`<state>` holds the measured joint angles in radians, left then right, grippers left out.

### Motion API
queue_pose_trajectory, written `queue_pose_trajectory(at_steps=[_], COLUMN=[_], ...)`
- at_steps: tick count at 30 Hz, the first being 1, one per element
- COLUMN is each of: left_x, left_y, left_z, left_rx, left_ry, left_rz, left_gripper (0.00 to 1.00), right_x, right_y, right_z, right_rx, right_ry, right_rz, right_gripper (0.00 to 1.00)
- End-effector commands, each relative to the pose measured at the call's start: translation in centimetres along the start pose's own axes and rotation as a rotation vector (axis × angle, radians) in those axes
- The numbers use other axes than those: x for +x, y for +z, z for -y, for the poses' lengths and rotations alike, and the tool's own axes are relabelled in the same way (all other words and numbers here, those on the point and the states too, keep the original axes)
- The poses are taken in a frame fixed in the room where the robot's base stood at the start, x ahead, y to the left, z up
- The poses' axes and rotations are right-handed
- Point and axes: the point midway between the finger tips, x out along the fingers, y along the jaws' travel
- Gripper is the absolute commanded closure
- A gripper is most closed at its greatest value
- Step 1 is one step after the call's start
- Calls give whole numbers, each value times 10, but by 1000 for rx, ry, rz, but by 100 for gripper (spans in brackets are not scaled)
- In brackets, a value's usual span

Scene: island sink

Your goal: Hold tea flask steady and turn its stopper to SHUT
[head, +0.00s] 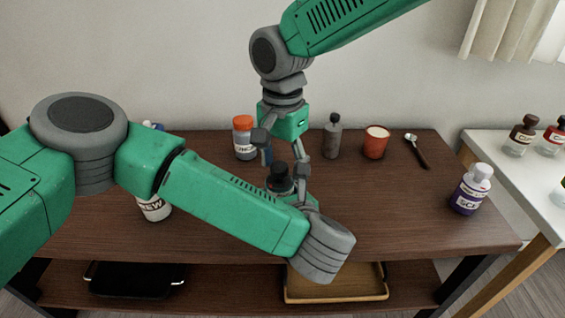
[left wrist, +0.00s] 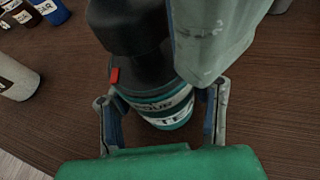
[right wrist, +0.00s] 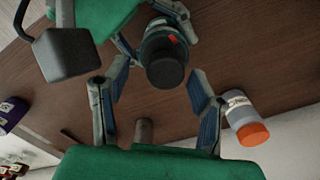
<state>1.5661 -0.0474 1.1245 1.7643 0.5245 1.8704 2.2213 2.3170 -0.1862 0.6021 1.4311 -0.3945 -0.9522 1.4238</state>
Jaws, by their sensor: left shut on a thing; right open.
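The tea flask (left wrist: 165,112) is dark with a teal-and-white band lettered "POUR" and "TE". Its black stopper (head: 279,178) shows in the head view and, from above, in the right wrist view (right wrist: 165,68). A red mark (left wrist: 115,76) sits on the black part above the band; its meaning I cannot tell. My left gripper (left wrist: 162,118) is shut on the flask, one finger each side; in the head view my forearm hides most of it. My right gripper (head: 285,158) is open above the stopper, which lies beyond its fingertips in the right wrist view (right wrist: 155,88), apart from them.
Behind are an orange-capped bottle (head: 243,138), a grey bottle (head: 332,138), an orange cup (head: 375,143) and a spoon (head: 417,150). A purple bottle (head: 470,190) stands at right, a white bottle (head: 155,209) at left behind my arm. The tabletop (head: 400,215) right of the flask is clear.

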Motion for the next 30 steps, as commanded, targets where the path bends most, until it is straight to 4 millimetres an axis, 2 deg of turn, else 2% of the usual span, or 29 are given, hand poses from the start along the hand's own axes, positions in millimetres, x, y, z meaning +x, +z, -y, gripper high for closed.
queue_pose_trajectory(at_steps=[9,10,12,14,23,30], left_x=[0,0,0,0,1,2], left_y=[0,0,0,0,0,0], left_z=[0,0,0,0,-1,-2], left_rx=[1,1,1,0,0,-1], left_ry=[-1,0,0,0,4,7], left_rz=[-1,-1,-1,-1,0,1], left_gripper=[86,86,85,85,86,85], right_x=[3,3,3,3,3,3], right_y=[0,0,0,0,0,0], right_z=[0,0,0,0,-1,-2], right_rx=[-1,-1,-1,0,-17,-118], right_ry=[0,0,0,1,4,6], right_rz=[-1,-1,-1,-1,0,-1], right_gripper=[49,56,80,98,98,98])
